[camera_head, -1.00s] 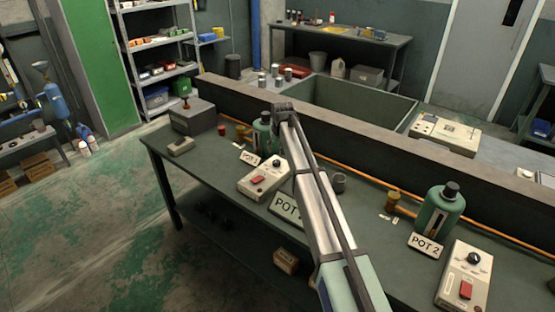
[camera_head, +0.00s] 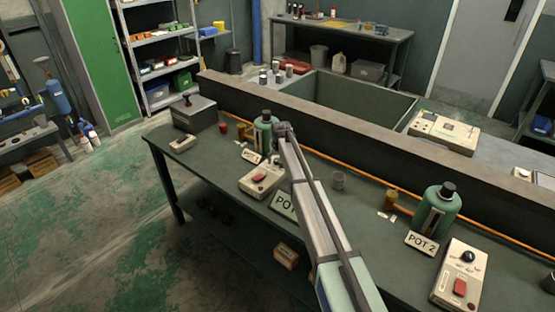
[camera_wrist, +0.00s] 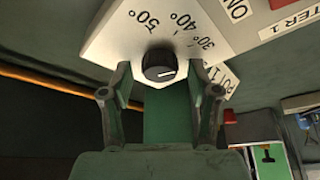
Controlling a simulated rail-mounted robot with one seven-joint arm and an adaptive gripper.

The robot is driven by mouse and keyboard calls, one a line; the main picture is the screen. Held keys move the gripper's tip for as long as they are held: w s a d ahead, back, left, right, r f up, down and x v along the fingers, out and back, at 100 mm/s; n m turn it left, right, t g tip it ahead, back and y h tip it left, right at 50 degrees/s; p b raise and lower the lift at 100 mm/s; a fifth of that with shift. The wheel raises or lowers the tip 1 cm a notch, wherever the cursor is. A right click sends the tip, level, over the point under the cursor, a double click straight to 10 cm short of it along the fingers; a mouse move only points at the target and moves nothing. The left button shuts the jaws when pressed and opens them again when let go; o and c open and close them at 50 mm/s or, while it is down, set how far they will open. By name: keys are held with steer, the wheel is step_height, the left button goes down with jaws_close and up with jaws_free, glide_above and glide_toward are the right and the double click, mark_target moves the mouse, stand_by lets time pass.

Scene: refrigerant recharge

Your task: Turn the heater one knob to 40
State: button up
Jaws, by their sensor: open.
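Heater one (camera_head: 258,182) is a cream box with a red switch on the workbench; my arm hides its knob in the head view. In the wrist view its panel (camera_wrist: 200,20) shows printed marks 50°, 40° and 30°, with part of a HEATER 1 label. The round black knob (camera_wrist: 158,62) has a white pointer line on its lower right part; I cannot tell the exact setting. My gripper (camera_wrist: 161,84) is open, with one finger on each side of the knob. Contact with the knob cannot be told. The fingers are hidden in the head view.
A green bottle (camera_head: 263,132) stands just behind heater one. A second heater (camera_head: 460,272), a POT 2 sign (camera_head: 421,243) and another green bottle (camera_head: 436,212) are at the right. A grey box (camera_head: 195,114) stands at the bench's left end. An orange pipe (camera_head: 375,180) runs behind.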

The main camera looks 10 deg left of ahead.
steer(key=c, duration=1.2)
steer(key=shift+o, duration=0.2)
steer(key=shift+f+n+b, duration=0.1)
steer(key=shift+n+b, duration=0.2)
steer(key=shift+b, duration=0.4)
steer(key=n+b, duration=0.1)
steer(key=n+y+b, duration=0.1)
steer(key=n, duration=0.1)
steer(key=shift+w+d+f+g+y, duration=0.1)
steer(key=shift+g+y, duration=0.2)
steer(key=shift+n+g+y+b, duration=0.4)
steer(key=shift+n+g+b, duration=0.2)
steer(key=shift+n+b, duration=1.15)
steer(key=shift+n, duration=0.45)
